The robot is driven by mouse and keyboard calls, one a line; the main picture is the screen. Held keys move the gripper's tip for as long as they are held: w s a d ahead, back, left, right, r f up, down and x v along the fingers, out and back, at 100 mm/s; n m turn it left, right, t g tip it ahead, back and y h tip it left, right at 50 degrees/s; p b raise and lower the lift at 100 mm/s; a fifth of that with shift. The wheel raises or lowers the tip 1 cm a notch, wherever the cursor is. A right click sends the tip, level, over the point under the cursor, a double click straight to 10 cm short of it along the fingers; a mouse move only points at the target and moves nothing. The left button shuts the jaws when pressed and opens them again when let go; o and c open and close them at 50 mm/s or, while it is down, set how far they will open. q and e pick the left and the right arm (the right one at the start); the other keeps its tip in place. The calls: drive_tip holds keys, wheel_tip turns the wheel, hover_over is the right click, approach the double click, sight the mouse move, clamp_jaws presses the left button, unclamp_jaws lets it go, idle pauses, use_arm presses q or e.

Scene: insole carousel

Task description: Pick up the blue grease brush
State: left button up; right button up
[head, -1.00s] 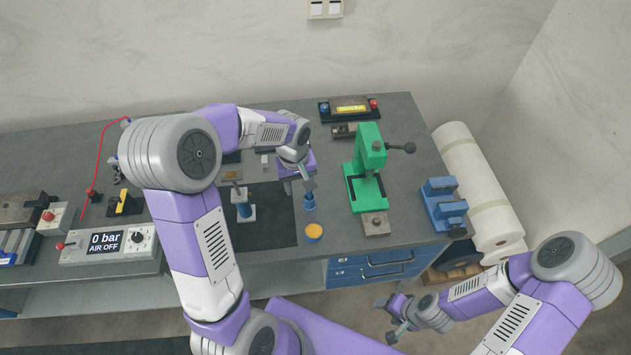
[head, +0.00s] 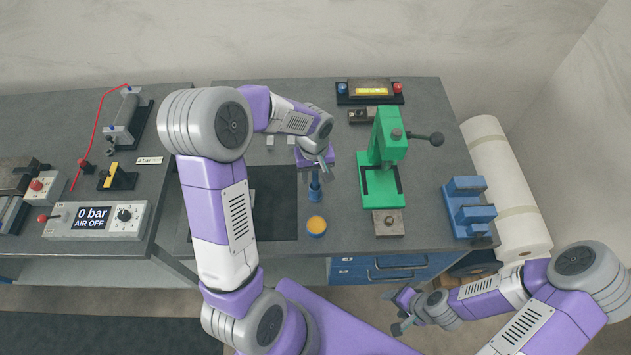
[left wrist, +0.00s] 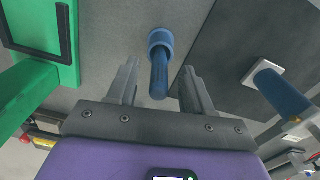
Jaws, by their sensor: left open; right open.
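The blue grease brush (head: 315,188) stands upright on the grey bench, just behind a small pot of orange-yellow grease (head: 317,226). In the left wrist view the brush (left wrist: 160,70) shows its blue handle and a wider round base, between the lines of the two fingers. My left gripper (head: 315,162) is open and above the brush, pointing down at it. Its fingers (left wrist: 160,78) show a gap on both sides of the handle, and I see no contact. My right gripper (head: 402,313) is open and empty, in front of the bench, far from the brush.
A green press (head: 383,160) stands right of the brush, and a blue stepped fixture (head: 468,207) further right. A dark mat (head: 272,200) lies left of it. Another blue cylinder (left wrist: 282,92) on a light base shows in the wrist view; my arm hides it from the head.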

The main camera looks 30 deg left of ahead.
sight(315, 180)
use_arm(q)
drive_tip(key=shift+f, duration=1.6)
drive_tip(key=shift+c, duration=0.5)
clamp_jaws()
wheel_tip(315, 180, up, 10)
drive_tip(key=shift+r+p, duration=0.1)
drive_tip(key=shift+p, duration=0.35)
